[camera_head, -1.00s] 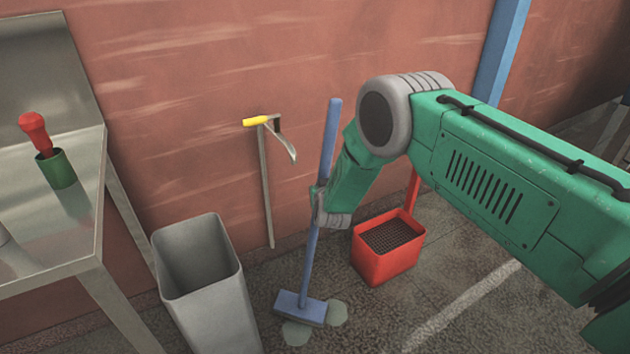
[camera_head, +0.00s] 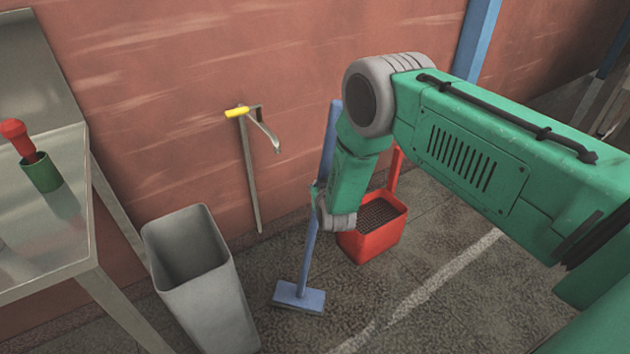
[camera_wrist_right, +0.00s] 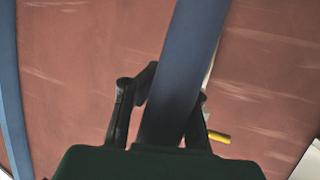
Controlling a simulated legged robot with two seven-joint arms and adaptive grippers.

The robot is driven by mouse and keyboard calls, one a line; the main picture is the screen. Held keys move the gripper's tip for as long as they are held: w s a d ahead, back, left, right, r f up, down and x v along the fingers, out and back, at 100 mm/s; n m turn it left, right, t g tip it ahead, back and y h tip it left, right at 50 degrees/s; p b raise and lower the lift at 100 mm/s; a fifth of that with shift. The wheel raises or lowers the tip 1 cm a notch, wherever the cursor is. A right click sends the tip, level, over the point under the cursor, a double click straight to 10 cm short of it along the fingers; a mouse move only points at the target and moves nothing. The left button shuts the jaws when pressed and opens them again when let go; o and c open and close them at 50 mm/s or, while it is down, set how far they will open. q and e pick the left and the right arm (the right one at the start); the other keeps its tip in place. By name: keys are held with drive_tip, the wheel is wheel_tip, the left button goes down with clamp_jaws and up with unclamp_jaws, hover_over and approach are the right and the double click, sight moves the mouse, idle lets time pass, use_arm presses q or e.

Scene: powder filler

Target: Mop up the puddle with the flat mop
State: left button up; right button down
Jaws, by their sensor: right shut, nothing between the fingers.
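The flat mop has a long blue handle (camera_head: 310,250) and a flat blue head (camera_head: 299,297). It stands slightly tilted, with its head on the dark floor. My right gripper (camera_head: 319,208) is at the handle, about halfway up, and is shut with nothing held. The handle (camera_wrist_right: 185,70) crosses in front of the dark fingers (camera_wrist_right: 163,105) in the right wrist view, and their tips are partly hidden. No puddle shows around the mop head. My left gripper is out of view.
A grey bin (camera_head: 205,290) stands left of the mop head, and a red bucket (camera_head: 370,241) with a dark grid stands to the right. A yellow-handled tool (camera_head: 250,170) leans on the wall. A metal table (camera_head: 45,240) holds a green cup (camera_head: 41,173) with a red-handled item.

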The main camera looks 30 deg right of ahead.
drive_tip(key=w+d+b, duration=0.3)
drive_tip(key=w+b, duration=0.3)
drive_tip(key=shift+w+f, duration=0.15)
drive_tip(key=shift+w, duration=0.1)
idle(1.0)
drive_tip(key=shift+s+d, duration=0.35)
drive_tip(key=shift+d, duration=0.15)
drive_tip(key=shift+r+p, duration=0.25)
drive_tip(key=shift+p, duration=0.15)
drive_tip(key=shift+r, duration=0.35)
